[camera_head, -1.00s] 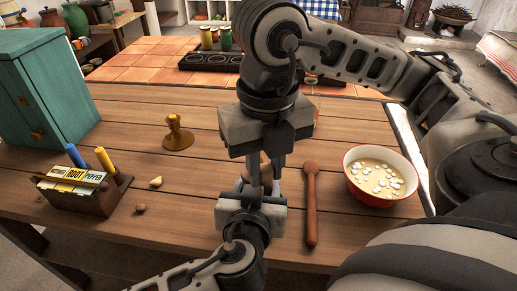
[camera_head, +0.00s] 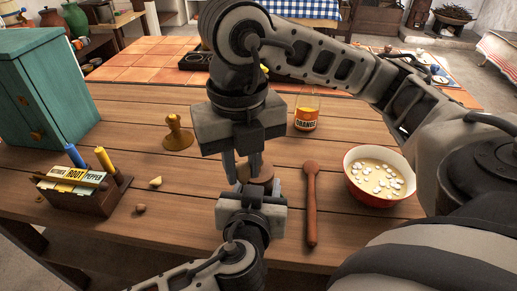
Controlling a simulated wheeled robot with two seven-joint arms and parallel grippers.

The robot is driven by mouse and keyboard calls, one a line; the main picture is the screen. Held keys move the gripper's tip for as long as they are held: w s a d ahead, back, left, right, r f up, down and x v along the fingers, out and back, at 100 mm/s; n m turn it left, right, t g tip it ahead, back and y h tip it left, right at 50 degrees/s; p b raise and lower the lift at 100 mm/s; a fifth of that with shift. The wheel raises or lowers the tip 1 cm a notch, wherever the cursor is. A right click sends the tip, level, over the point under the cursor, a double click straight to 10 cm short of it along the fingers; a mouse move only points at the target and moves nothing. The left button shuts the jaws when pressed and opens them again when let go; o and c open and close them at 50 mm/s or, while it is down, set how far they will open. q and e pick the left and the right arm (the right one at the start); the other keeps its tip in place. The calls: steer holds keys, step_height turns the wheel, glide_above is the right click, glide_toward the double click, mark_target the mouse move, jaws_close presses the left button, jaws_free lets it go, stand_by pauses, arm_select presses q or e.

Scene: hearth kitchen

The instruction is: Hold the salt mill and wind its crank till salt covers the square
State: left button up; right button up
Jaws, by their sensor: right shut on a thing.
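The salt mill (camera_head: 264,177) is a brown wooden piece, mostly hidden between my two grippers at the middle of the table. My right gripper (camera_head: 250,174) points down from above with its fingers at the mill's top. It is shut on what looks like the crank, though the arm and fingers hide most of it. My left gripper (camera_head: 250,190) reaches in from below, close against the near side of the mill. Its fingertips are hidden, so its grip does not show. The square and any salt on it cannot be seen.
A wooden spoon (camera_head: 311,205) and a red bowl (camera_head: 350,174) lie to the right. An orange-labelled jar (camera_head: 306,113) stands behind. A brown stamp-like piece (camera_head: 178,134), a packet box (camera_head: 95,200) and a teal cabinet (camera_head: 40,90) are to the left.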

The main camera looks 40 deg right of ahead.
steer(key=shift+w+a, duration=0.1)
steer(key=shift+w, duration=1.4)
steer(key=w, duration=0.1)
steer(key=w+d, duration=0.1)
steer(key=shift+w+d, duration=0.25)
steer(key=shift+w, duration=0.05)
